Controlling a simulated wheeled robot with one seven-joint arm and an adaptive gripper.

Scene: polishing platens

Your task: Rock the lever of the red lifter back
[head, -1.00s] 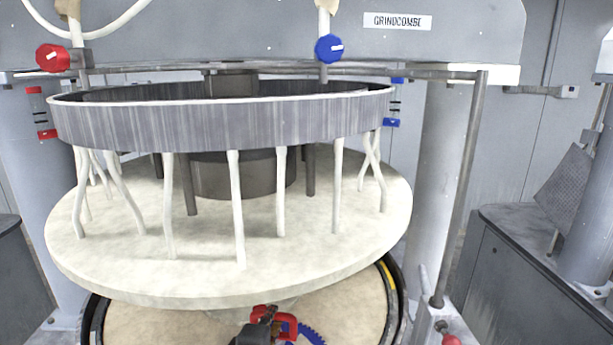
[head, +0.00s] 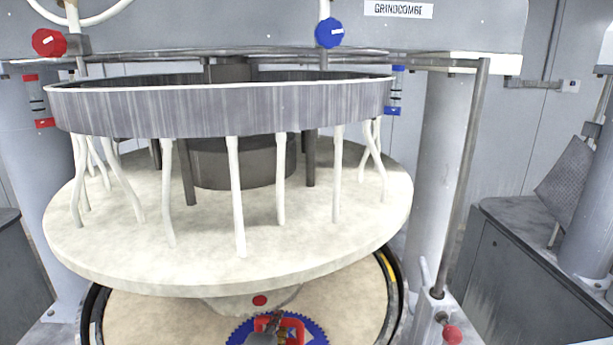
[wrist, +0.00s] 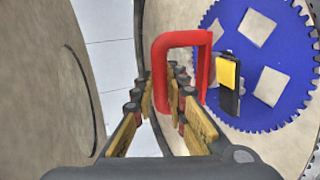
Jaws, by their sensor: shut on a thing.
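The red lifter (wrist: 160,62) shows a bent red loop handle in the wrist view, in front of a blue toothed disc (wrist: 252,58). My gripper (wrist: 180,80) has its fingers closed at the handle; the exact contact is partly hidden by the fingers. A black part with a yellow face (wrist: 228,75) stands beside the loop; I cannot tell whether it is the lever. In the head view the lifter (head: 294,328) and the blue disc (head: 240,334) show at the bottom edge, with my gripper (head: 273,322) at the lifter.
A large pale upper platen (head: 330,265) on a ring (head: 220,110) with white hoses hangs above the lower platen (head: 160,318). A dark rim (head: 393,285) surrounds the lower platen. A red-knobbed lever post (head: 452,334) stands at the right.

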